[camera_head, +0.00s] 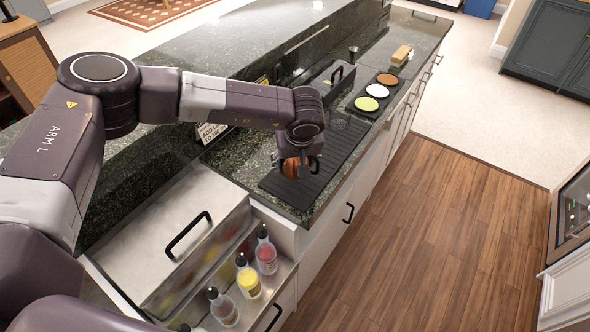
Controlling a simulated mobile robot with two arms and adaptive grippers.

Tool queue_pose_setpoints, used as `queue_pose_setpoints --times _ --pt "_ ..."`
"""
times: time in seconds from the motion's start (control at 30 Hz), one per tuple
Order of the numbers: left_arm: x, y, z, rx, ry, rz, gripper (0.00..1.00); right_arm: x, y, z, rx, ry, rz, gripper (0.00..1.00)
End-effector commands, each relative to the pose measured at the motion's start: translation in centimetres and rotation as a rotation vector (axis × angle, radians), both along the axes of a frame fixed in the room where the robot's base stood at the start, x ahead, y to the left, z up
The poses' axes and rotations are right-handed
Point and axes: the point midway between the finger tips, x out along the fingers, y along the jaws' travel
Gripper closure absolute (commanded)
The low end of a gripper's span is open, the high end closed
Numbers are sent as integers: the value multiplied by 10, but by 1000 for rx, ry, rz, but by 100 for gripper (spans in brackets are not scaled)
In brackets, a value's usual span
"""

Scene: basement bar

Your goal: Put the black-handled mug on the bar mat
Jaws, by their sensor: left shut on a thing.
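The bar mat (343,136) is a long dark ribbed strip on the dark speckled counter. My left gripper (298,170) is over the near end of the mat, pointing down. It is shut on an orange-brown mug (290,168), mostly hidden by the fingers. The mug is low, at or just above the mat; I cannot tell if it touches. Its handle cannot be made out. My right gripper is not in view.
A black tray (393,81) with several coloured rounds lies beyond the mat, near a tan block (401,55). A lidded metal bin (165,225) and several bottles (266,252) stand nearer. A raised ledge (200,55) runs along the left. Wooden floor is clear at right.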

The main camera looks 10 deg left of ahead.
Motion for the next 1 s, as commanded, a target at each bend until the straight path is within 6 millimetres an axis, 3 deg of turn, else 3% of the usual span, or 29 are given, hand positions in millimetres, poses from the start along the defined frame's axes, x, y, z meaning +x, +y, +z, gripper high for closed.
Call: queue_pose_setpoints --times 0.17,0.4,0.77,0.8,0.9,1.0 --pt "0 0 -12 1 0 -2 74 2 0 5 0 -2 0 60" --pt "0 -1 -44 0 -1 -1 74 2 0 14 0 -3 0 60" --pt "1 0 -50 0 -2 -1 74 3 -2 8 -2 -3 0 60" --pt "0 0 -49 0 -1 -1 39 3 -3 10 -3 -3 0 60" --pt "0 0 -48 0 -1 -1 28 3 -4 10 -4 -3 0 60" --pt "0 0 -48 1 -1 -1 26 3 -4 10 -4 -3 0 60"
